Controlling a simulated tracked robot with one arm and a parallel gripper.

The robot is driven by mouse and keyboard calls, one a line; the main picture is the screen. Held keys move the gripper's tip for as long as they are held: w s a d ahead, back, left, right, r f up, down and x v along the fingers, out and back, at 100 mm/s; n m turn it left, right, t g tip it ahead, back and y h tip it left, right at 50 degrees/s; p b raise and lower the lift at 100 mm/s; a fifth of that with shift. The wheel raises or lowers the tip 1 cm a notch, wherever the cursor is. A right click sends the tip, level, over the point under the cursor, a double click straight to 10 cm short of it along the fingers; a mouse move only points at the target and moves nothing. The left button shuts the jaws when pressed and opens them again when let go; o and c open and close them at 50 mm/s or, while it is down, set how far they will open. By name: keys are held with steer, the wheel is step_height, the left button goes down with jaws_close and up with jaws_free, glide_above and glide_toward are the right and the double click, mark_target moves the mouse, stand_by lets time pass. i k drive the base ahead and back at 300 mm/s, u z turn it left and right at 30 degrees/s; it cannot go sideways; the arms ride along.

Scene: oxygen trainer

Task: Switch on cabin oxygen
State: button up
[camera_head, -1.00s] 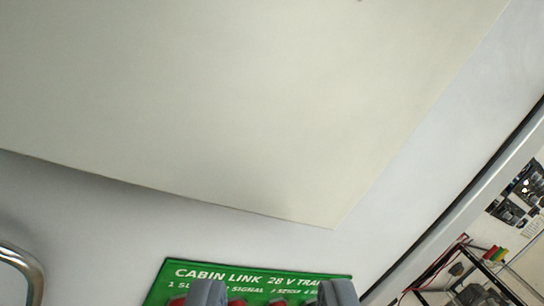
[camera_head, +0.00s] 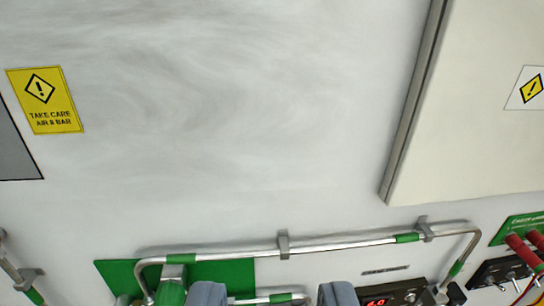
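My gripper (camera_head: 272,297) shows at the bottom edge as two grey fingers set wide apart, with no object seen between them. A black panel with a red lit display (camera_head: 378,302) is just right of the right finger, cut off by the bottom edge. A black panel with toggle switches (camera_head: 497,275) is at the lower right, below a green sign (camera_head: 520,226) whose text starts like "Cabin". Red plugs (camera_head: 522,250) with cables partly cover that panel. No label for cabin oxygen is readable, so I cannot tell which control it is.
A metal pipe (camera_head: 335,245) with green bands runs along the wall above the gripper. A yellow warning sign (camera_head: 44,100) is at left. A cream cabinet (camera_head: 475,150) stands out at right.

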mark_target(517, 288)
steer(key=k, duration=1.3)
steer(key=z, duration=0.45)
steer(key=i, duration=1)
steer(key=z, duration=0.4)
steer(key=i, duration=0.65)
